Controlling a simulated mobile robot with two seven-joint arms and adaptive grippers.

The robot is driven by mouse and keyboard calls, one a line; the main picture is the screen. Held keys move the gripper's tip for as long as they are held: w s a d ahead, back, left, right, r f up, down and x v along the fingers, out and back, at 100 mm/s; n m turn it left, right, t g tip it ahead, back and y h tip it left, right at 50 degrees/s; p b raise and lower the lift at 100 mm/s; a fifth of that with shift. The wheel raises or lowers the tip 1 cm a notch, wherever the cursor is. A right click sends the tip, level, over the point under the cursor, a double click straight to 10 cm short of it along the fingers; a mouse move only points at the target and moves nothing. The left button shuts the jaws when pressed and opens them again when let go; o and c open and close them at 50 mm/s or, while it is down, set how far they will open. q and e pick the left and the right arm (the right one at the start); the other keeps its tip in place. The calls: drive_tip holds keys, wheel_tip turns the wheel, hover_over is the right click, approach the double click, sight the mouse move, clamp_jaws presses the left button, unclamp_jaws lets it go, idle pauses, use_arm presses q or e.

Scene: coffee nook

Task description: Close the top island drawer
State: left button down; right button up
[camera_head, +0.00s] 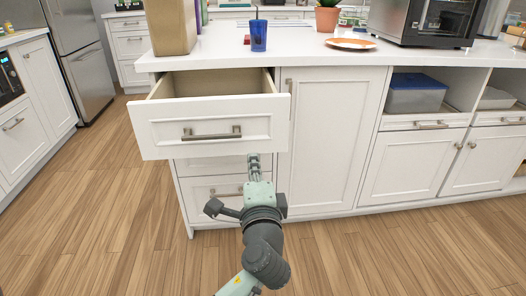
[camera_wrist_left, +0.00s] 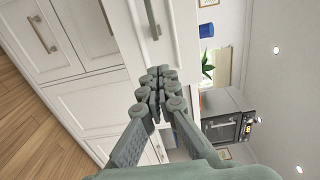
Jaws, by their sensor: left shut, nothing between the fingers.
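The top island drawer (camera_head: 210,129) stands pulled out from the white island in the head view. Its front panel has a grey bar handle (camera_head: 212,134), and the visible part of its inside is bare. My left gripper (camera_head: 254,160) is shut and empty, with its fingertips around the lower edge of the drawer front, right of the handle. Whether they touch it I cannot tell. The left wrist view is turned sideways and shows the shut fingers (camera_wrist_left: 156,82) in front of white panels. My right gripper is not in view.
On the worktop (camera_head: 300,45) stand a tan box (camera_head: 172,27), a blue cup (camera_head: 258,35), a potted plant (camera_head: 327,16), an orange-rimmed plate (camera_head: 351,43) and a black appliance (camera_head: 425,22). Lower drawers and cupboard doors (camera_head: 332,135) are shut. Wooden floor (camera_head: 120,220) is clear at left.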

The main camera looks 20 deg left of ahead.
use_arm(q)
drive_tip(key=p, duration=0.1)
approach(248, 128)
drive_tip(key=x, duration=0.5)
drive_tip(key=shift+w+a+r, duration=0.1)
drive_tip(key=shift+a, duration=0.05)
drive_tip(key=shift+w+a, duration=0.3)
drive_tip(key=shift+w, duration=0.35)
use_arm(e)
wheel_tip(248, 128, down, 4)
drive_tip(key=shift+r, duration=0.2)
